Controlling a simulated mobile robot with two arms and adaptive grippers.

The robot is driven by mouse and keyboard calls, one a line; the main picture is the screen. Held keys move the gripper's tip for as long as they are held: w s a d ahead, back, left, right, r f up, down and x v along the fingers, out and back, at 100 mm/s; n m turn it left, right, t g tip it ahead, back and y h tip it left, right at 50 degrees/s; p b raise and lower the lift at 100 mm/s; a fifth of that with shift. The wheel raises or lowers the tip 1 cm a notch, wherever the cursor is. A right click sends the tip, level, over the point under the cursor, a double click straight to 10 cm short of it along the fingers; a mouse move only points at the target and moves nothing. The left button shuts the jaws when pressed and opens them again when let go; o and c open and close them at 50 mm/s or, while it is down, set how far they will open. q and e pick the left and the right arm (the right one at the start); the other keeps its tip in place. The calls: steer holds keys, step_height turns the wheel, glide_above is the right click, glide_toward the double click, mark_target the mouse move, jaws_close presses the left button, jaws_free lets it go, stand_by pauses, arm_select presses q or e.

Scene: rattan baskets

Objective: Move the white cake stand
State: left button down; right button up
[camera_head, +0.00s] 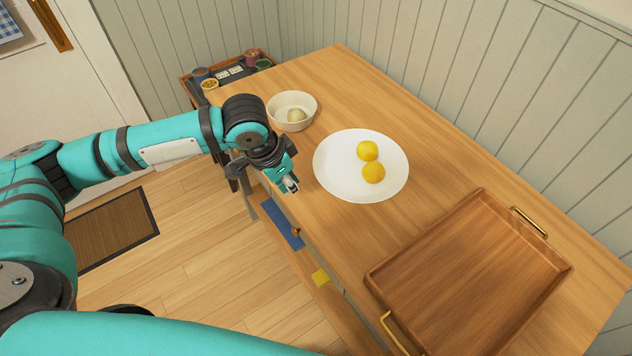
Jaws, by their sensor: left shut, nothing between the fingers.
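The white cake stand (336,178) shows as a wide, round white plate on the wooden table, seen from above, so any foot under it is hidden. Two yellow lemon-like fruits lie on it, one (368,151) behind the other (374,173). My left gripper (291,186) is at the table's left edge, just left of the cake stand and apart from it in the picture. It points down and is shut and empty. My right gripper is out of view.
A wooden tray with gold handles (470,275) lies empty at the table's near right. A white bowl (292,103) with a pale item stands behind my left gripper. A dark tray with small pots (229,75) is beyond the table's far end. Bare table separates stand and tray.

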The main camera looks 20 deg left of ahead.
arm_select(q)
steer(key=x, duration=0.4)
steer(key=p+x, duration=0.1)
steer(key=x, duration=0.2)
steer(key=shift+s, duration=0.3)
steer(key=shift+w+d+f, duration=0.25)
steer(key=shift+w+f, duration=0.15)
steer(key=shift+f, duration=0.25)
steer(key=w+d, duration=0.1)
steer(key=w+d+p, duration=0.1)
steer(key=shift+w+r, duration=0.2)
steer(key=shift+w, duration=0.15)
steer(key=shift+w+f, duration=0.1)
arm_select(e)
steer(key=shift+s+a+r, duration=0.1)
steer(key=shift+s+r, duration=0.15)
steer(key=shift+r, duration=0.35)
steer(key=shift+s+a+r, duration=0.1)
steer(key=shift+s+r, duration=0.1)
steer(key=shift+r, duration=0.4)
